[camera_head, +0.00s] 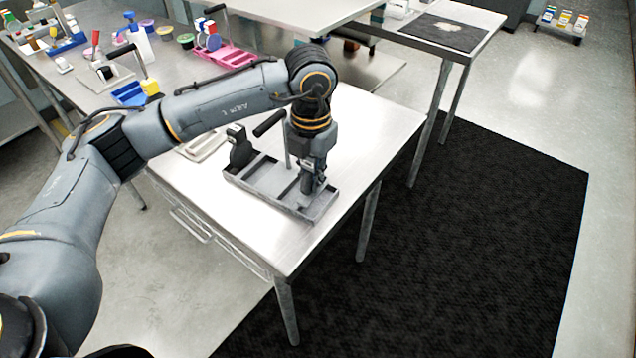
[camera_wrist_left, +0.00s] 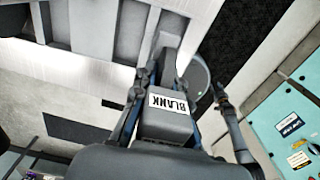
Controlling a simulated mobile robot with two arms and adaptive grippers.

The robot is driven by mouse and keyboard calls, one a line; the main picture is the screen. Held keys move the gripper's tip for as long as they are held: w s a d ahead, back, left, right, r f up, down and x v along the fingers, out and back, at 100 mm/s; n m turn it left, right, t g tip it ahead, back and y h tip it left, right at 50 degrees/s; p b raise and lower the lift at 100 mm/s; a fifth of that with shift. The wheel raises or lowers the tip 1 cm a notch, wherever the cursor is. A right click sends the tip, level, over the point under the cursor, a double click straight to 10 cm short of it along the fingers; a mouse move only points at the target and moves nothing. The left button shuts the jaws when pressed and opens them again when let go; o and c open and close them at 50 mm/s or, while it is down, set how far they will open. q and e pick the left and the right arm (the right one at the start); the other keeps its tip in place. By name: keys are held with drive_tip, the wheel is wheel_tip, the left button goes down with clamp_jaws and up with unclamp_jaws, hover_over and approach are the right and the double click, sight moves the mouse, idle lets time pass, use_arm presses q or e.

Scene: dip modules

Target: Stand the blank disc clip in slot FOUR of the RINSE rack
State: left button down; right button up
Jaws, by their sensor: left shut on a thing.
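The blank disc clip (camera_wrist_left: 168,103), a grey block with a white BLANK label, is between the fingers of my left gripper (camera_head: 308,184) in the left wrist view. My left gripper is shut on it, pointing down at the right part of a grey rack (camera_head: 262,186) in the head view. The rack has several compartments and a black handle. No rack name or slot number is readable. The clip's lower end is hidden, so I cannot tell if it touches the slot. A dark clip-like piece (camera_head: 240,150) stands at the rack's left end. My right gripper is not in view.
The rack is on a white-topped table (camera_head: 352,130). A pale flat tray (camera_head: 203,142) lies behind it. On the back table are a pink rack (camera_head: 238,57), a blue rack (camera_head: 128,95) and small bottles. The near tabletop is clear.

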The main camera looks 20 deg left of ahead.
use_arm(q)
drive_tip(key=shift+w+d+f, duration=0.2)
drive_tip(key=shift+w+f, duration=0.2)
drive_tip(key=shift+f, duration=0.15)
drive_tip(key=f+p, duration=0.2)
drive_tip(key=f, duration=0.1)
drive_tip(key=shift+w+d, duration=0.15)
drive_tip(key=shift+w, duration=0.05)
drive_tip(key=shift+f, duration=0.3)
drive_tip(key=shift+f, duration=0.1)
drive_tip(key=shift+f+b, duration=0.15)
drive_tip(key=shift+b, duration=0.2)
drive_tip(key=c, duration=1.4)
unclamp_jaws()
